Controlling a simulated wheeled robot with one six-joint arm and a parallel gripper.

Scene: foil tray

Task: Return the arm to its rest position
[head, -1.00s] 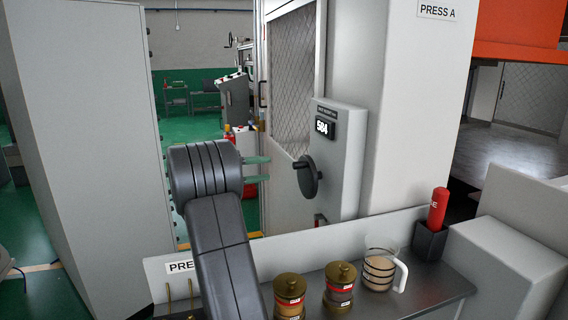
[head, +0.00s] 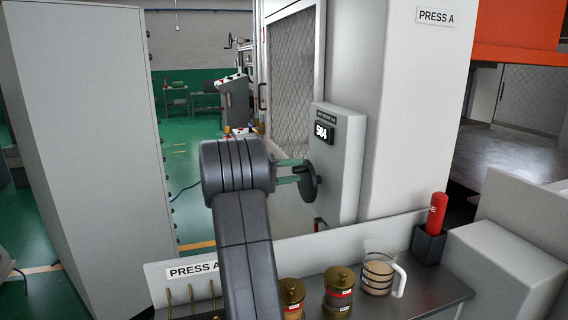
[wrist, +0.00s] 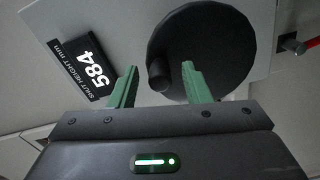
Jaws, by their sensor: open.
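My gripper (head: 290,171) has two green fingers and is open in front of the grey panel on the press. In the wrist view the fingers (wrist: 158,85) stand apart, with the knob of the black handwheel (wrist: 205,50) showing between them. In the head view the handwheel (head: 309,181) is just right of the fingertips. I cannot tell whether the fingers touch it. My dark arm hides part of the shelf's left side.
The panel's display (head: 325,129) reads 584. On the shelf stand two brass-lidded jars (head: 338,290), a clear jug (head: 379,272) and a red marker (head: 437,212) in a black holder. A tall grey cabinet (head: 85,150) is at left. Open green floor (head: 185,150) lies behind.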

